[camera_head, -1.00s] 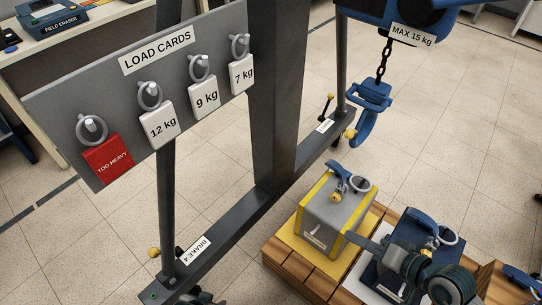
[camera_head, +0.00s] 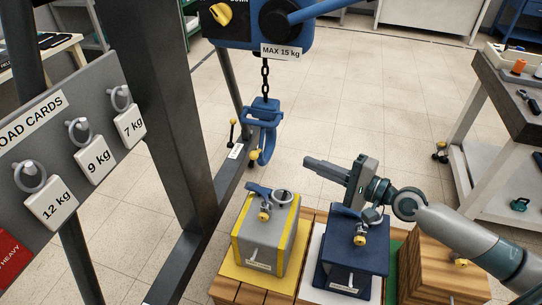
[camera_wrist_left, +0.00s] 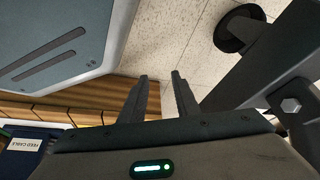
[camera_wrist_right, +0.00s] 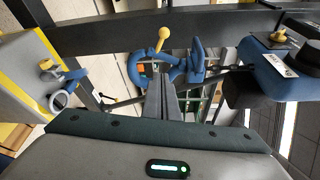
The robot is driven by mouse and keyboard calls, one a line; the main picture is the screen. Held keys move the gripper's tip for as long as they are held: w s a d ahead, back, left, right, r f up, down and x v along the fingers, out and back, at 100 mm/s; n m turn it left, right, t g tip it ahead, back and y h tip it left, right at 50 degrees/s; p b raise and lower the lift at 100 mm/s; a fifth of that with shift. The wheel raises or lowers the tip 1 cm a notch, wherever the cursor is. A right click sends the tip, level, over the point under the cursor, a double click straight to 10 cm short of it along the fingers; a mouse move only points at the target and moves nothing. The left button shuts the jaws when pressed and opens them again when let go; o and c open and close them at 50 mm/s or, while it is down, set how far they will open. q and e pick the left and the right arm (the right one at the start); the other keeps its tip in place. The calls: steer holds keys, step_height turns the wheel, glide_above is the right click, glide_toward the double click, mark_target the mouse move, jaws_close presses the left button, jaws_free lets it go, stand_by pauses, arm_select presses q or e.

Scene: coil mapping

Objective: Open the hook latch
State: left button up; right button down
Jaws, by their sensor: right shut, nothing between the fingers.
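The blue hook (camera_head: 262,128) hangs on a black chain under the blue hoist (camera_head: 262,22). A yellow knob (camera_head: 254,154) sits at its lower left side. In the right wrist view the hook (camera_wrist_right: 196,66) and a yellow-tipped lever (camera_wrist_right: 162,38) lie just beyond my fingers. My right gripper (camera_head: 307,163) reaches in from the right, shut and empty, its fingertips pointing at the hook and apart from it in the head view. My left gripper (camera_wrist_left: 159,77) shows only in its wrist view, open and empty, with floor beyond its fingertips. Whether the latch is open is too small to tell.
A grey-and-yellow block (camera_head: 264,240) and a dark blue block (camera_head: 352,258) stand below on a wooden pallet (camera_head: 236,293). A dark upright post (camera_head: 165,110) and a load card board (camera_head: 60,130) are at the left. A workbench (camera_head: 510,95) stands at the right.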

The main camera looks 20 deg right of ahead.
mark_target(258, 151)
arm_select(q)
steer(key=shift+r, duration=0.1)
arm_select(e)
steer(key=shift+w+a, duration=0.1)
steer(key=shift+w, duration=0.05)
